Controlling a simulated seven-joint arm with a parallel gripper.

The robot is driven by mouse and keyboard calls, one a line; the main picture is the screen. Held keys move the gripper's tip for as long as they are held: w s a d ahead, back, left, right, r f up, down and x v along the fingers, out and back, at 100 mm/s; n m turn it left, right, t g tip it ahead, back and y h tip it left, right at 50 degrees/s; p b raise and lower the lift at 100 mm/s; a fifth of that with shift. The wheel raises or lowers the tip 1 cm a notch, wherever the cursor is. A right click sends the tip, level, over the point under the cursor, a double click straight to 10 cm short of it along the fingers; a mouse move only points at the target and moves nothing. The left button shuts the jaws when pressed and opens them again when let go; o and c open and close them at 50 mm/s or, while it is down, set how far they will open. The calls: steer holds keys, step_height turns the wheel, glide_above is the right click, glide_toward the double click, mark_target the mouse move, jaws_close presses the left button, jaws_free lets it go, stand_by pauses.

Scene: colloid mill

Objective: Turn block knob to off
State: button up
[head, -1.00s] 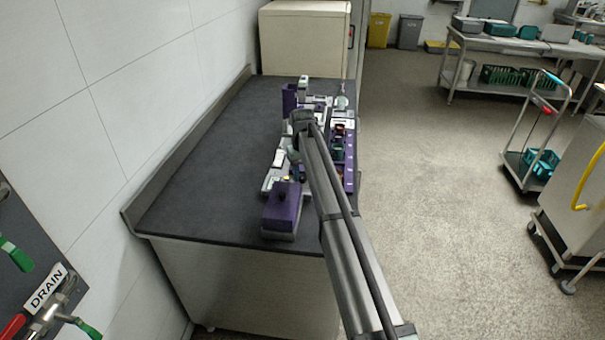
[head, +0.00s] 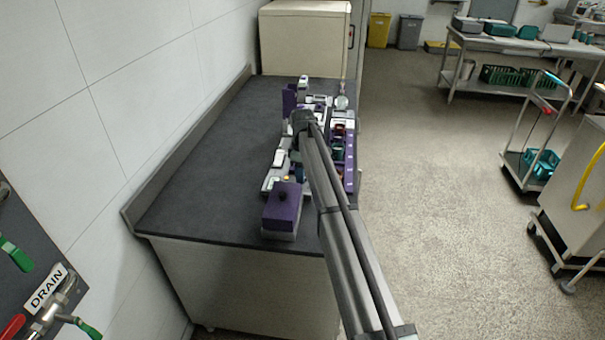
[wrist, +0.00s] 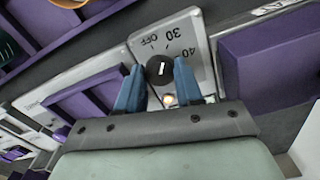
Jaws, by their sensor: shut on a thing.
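The block knob (wrist: 160,70) is a round black knob with a white pointer line, in the wrist view. It sits on a pale dial plate (wrist: 201,45) with the marks OFF, 30 and 40. The pointer line is near upright in the picture, tilted slightly right; I cannot tell which mark it is set to. My gripper (wrist: 159,80) has its two blue fingers on either side of the knob, shut on it. A small lit yellow lamp (wrist: 169,100) shows between the fingers. In the head view my arm hides the knob and gripper.
A purple block (wrist: 270,60) stands right of the dial in the wrist view. In the head view, a purple box (head: 283,208) sits near the front of the dark counter (head: 205,165), whose left part is clear. A beige cabinet (head: 303,40) stands behind.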

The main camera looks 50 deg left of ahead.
steer(key=n, duration=0.7)
stand_by(0.6)
steer(key=o, duration=1)
steer(key=shift+o, duration=0.2)
step_height(320, 180, up, 14)
steer(key=shift+f, duration=0.15)
stand_by(0.4)
